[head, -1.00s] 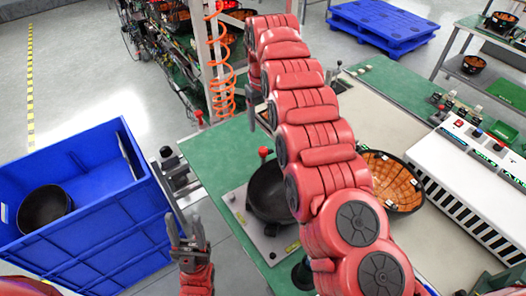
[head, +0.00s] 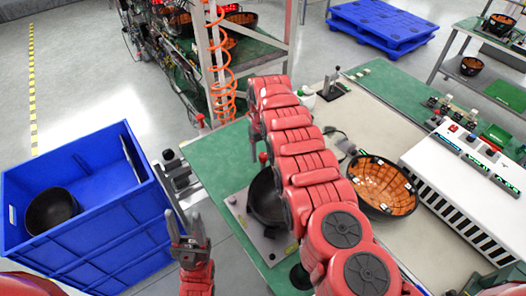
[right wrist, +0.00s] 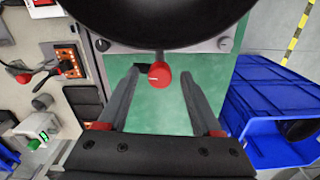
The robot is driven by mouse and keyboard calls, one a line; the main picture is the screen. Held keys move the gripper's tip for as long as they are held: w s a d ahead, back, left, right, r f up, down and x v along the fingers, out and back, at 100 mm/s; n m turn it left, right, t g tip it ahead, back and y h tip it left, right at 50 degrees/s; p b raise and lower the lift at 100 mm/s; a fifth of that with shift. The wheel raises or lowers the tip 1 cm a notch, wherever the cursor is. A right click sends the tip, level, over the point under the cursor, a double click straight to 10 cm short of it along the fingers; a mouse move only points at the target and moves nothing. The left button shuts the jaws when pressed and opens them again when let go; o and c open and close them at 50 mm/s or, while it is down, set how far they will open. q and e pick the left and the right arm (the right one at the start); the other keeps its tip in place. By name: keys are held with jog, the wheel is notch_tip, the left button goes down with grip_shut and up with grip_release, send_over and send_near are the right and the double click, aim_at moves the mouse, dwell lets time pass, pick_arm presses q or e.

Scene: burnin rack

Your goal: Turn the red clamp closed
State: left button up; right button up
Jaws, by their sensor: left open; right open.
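The red clamp knob (head: 263,157) stands at the far edge of a black bowl (head: 264,200) on a grey fixture plate on the green bench. In the right wrist view the red knob (right wrist: 159,73) sits between the fingertips of my right gripper (right wrist: 159,78), with a gap on each side. My right gripper is open; in the head view my red right arm largely hides it. The dark bowl (right wrist: 160,20) fills the top of the right wrist view. My left gripper (head: 188,228) is open and empty, left of the bench and away from the clamp.
A blue bin (head: 85,220) with a black bowl (head: 52,210) stands at the left. An orange-lined bowl (head: 383,187) and a white control box (head: 470,165) are on the bench to the right. An orange coiled hose (head: 222,80) hangs by a post behind.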

grip_shut()
